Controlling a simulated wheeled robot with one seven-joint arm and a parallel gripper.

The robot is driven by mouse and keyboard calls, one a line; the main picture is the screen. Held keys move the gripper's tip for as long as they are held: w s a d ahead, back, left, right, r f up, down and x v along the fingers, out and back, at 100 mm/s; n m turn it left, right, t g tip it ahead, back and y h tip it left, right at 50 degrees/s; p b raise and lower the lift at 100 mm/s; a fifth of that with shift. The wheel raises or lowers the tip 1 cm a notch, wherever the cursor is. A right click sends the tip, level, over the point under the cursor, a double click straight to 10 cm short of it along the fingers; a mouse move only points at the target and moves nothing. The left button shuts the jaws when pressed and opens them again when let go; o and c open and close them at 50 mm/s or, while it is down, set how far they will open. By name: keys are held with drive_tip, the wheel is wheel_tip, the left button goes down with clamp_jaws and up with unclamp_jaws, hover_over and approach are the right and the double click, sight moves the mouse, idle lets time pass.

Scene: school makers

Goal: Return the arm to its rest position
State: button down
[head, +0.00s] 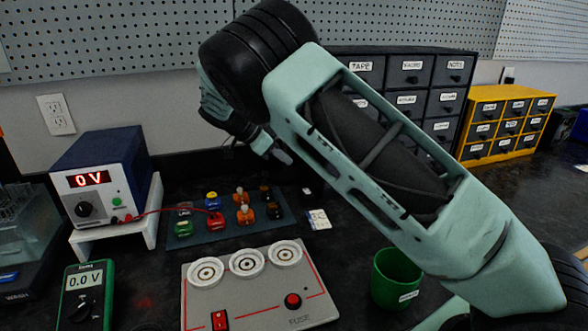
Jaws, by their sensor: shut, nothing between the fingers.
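My arm crosses the head view from the lower right up to the top middle, in pale green and black. My gripper (284,158) hangs at its end, pointing down and to the right. It is small in this view and looks shut, with nothing held in it. It is above and behind the blue mat (184,238) with its several coloured parts, apart from them. Part of the drawer cabinet behind is hidden by the arm.
A power supply (88,165) reading 0 V stands at left, above a green multimeter (86,290). A grey fuse panel (258,313) lies in front, with a green cup (395,278) to its right. Dark drawers (408,63) and yellow drawers (504,112) line the back.

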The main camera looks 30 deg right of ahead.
drive_tip(key=shift+v, duration=1.6)
drive_tip(key=s+a+r+n+y+p, duration=0.2)
drive_tip(key=s+a+n+y+p, duration=0.15)
drive_tip(key=s+a+n, duration=0.55)
drive_tip(key=s+a+r+n+y+p, duration=0.2)
drive_tip(key=s+a+n+y, duration=0.35)
drive_tip(key=s, duration=0.55)
drive_tip(key=s+a+r+n+t+p, duration=0.1)
drive_tip(key=s+n, duration=0.5)
drive_tip(key=s, duration=0.4)
drive_tip(key=s+a+r+n+p, duration=0.1)
drive_tip(key=s+a+n, duration=0.1)
drive_tip(key=s+n, duration=0.5)
drive_tip(key=s, duration=0.3)
drive_tip(key=shift+r+t+p, duration=0.2)
drive_tip(key=shift+t+p, duration=0.15)
drive_tip(key=shift+t, duration=0.05)
